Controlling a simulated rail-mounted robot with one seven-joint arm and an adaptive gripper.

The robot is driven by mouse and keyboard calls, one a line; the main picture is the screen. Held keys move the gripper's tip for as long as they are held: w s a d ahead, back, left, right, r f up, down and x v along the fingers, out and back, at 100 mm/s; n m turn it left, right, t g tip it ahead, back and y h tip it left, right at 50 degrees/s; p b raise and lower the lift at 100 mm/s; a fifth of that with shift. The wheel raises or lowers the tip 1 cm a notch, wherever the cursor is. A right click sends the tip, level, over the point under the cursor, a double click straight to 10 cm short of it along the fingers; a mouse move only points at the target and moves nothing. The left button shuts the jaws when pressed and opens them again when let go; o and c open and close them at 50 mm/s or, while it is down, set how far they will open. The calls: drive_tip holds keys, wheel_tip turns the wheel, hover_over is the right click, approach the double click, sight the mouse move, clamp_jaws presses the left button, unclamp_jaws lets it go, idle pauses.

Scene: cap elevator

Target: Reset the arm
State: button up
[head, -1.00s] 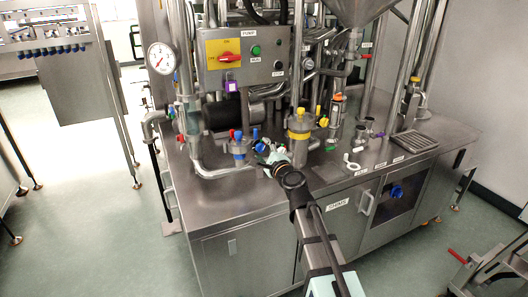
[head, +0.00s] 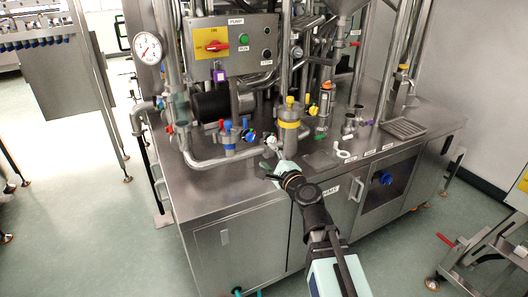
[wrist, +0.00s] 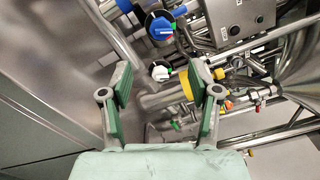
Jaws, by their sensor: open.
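My gripper (head: 272,168) is open and empty above the front part of the steel counter (head: 215,190). In the wrist view its two green-padded fingers (wrist: 160,82) stand wide apart with nothing between the pads. Beyond them are a round fitting with a blue handle (wrist: 162,26) and a smaller one with a white and green top (wrist: 160,71). In the head view my gripper is in front of the blue-collared fitting (head: 229,140) and the yellow-collared fitting (head: 289,124), apart from both. My arm reaches in from the lower right.
The pump control box (head: 232,48) with a red switch stands behind the fittings. A pressure gauge (head: 148,48) is at the left. Several pipes and valves crowd the counter's back. A drip tray (head: 404,128) lies at the right. The floor (head: 95,220) at the left is clear.

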drive_tip(key=shift+s+d, duration=0.1)
drive_tip(key=shift+s, duration=0.05)
drive_tip(key=s+a+f+n+g, duration=0.1)
drive_tip(key=s+f+n+g, duration=0.15)
drive_tip(key=f+n, duration=0.3)
drive_tip(key=s+a+f+n+g, duration=0.1)
drive_tip(key=a+f+n+g, duration=0.2)
drive_tip(key=f, duration=0.4)
drive_tip(key=s+d+f+n+g+h+p, duration=0.1)
drive_tip(key=s+d+f+n+g, duration=0.2)
drive_tip(key=f, duration=0.4)
drive_tip(key=s+d+f+n+g+h+p, duration=0.1)
drive_tip(key=s+d+f+g+h, duration=0.1)
drive_tip(key=s+f, duration=0.45)
drive_tip(key=s+d+f+n+g+h+p, duration=0.1)
drive_tip(key=s+d+f+n+g, duration=0.15)
drive_tip(key=f, duration=0.65)
drive_tip(key=s+d+f+g+h+p, duration=0.1)
drive_tip(key=s+d+f+g, duration=0.2)
drive_tip(key=s, duration=0.8)
drive_tip(key=s+d+f+n+g+h+p, duration=0.1)
drive_tip(key=s+d+f+g+h+p, duration=0.1)
drive_tip(key=s+d+f, duration=0.4)
drive_tip(key=s+d+f+n+g+h+p, duration=0.1)
drive_tip(key=s+d+f+g, duration=0.3)
drive_tip(key=s, duration=1.3)
wheel_tip(320, 180, down, 4)
drive_tip(key=shift+d+r+g+h+p, duration=0.1)
drive_tip(key=shift+d+g+h+p, duration=0.25)
drive_tip(key=shift+p, duration=0.4)
